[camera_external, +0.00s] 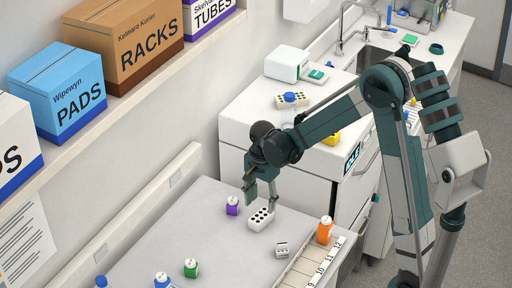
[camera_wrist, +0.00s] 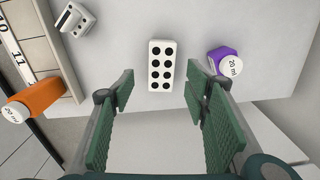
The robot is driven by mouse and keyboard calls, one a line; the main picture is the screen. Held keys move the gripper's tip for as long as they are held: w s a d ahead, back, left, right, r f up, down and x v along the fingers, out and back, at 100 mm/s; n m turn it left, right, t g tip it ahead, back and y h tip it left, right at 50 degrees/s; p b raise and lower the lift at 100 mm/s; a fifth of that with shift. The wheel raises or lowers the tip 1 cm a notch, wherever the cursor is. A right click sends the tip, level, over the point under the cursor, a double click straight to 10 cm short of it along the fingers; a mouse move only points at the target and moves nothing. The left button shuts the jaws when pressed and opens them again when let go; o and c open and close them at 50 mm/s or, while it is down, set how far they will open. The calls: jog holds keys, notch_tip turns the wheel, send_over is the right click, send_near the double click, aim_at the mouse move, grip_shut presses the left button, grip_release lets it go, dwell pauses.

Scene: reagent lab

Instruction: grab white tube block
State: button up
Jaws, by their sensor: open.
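The white tube block (camera_external: 261,218) has rows of dark round holes on top and lies on the grey-white table. It also shows in the wrist view (camera_wrist: 161,66), ahead of my gripper and roughly centred between the fingers. My gripper (camera_external: 262,195) is at the block's far side in the external view, close to it. In the wrist view my gripper (camera_wrist: 160,92) has its green-padded fingers spread wide with nothing between the pads. I cannot tell the exact height of the fingertips over the table.
An orange bottle (camera_external: 325,230), a small white device (camera_external: 282,250) and a numbered strip (camera_external: 312,262) lie nearby. Green (camera_external: 191,268) and blue (camera_external: 162,280) bottles stand nearer the front. The table's middle is clear.

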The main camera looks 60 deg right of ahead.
aim_at(261, 215)
jog(key=shift+w+d+f, duration=0.1)
jog(key=shift+d+f, duration=0.1)
jog(key=shift+d, duration=0.05)
jog(key=shift+f, duration=0.1)
jog(key=shift+f, duration=1.2)
jog(key=shift+f, duration=0.1)
jog(key=shift+f, duration=2.5)
jog(key=c, duration=1)
jog(key=shift+r, duration=0.1)
jog(key=shift+r, duration=4.9)
